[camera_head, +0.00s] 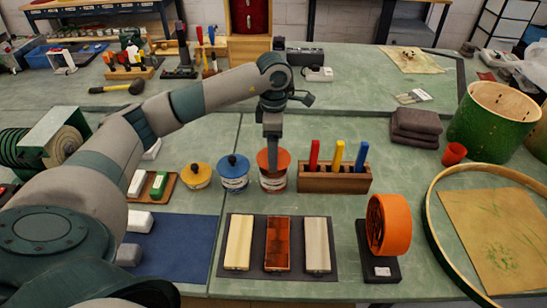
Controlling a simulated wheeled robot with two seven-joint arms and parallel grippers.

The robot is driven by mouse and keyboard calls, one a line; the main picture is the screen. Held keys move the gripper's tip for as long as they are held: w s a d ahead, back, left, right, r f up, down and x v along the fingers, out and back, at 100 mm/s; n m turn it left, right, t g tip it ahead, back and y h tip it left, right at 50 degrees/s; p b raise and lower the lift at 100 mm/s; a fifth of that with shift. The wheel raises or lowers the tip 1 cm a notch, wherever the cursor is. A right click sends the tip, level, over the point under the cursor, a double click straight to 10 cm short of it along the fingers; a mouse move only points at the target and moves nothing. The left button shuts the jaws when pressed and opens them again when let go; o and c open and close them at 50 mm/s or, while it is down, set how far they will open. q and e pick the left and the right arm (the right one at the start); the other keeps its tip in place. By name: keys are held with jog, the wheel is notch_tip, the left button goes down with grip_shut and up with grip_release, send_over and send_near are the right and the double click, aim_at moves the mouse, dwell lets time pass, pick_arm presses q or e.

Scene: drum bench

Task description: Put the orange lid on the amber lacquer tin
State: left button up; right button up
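The orange lid (262,160) is at the top of the right-hand tin (272,183) in a row of three. It looks level and in line with the tin, but I cannot tell whether it is fully seated. My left gripper (272,168) points straight down at the lid, its fingers overlapping the lid's middle and hiding any knob. The fingers are seen edge-on, so I cannot tell whether they are closed. The tin's label colour is hard to read. My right gripper is not in view.
A blue-lidded tin (234,183) and a yellow-lidded tin (197,178) stand to the left. A wooden rack (335,184) with red, yellow and blue handles stands close on the right. A dark mat (256,272) with three blocks and an orange ring (392,222) are in front.

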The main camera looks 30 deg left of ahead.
pick_arm(q)
notch_tip(320, 180, down, 3)
jog(key=shift+r+p, duration=0.15)
jog(key=shift+p, duration=0.4)
jog(key=shift+f, duration=0.4)
jog(key=o, duration=1)
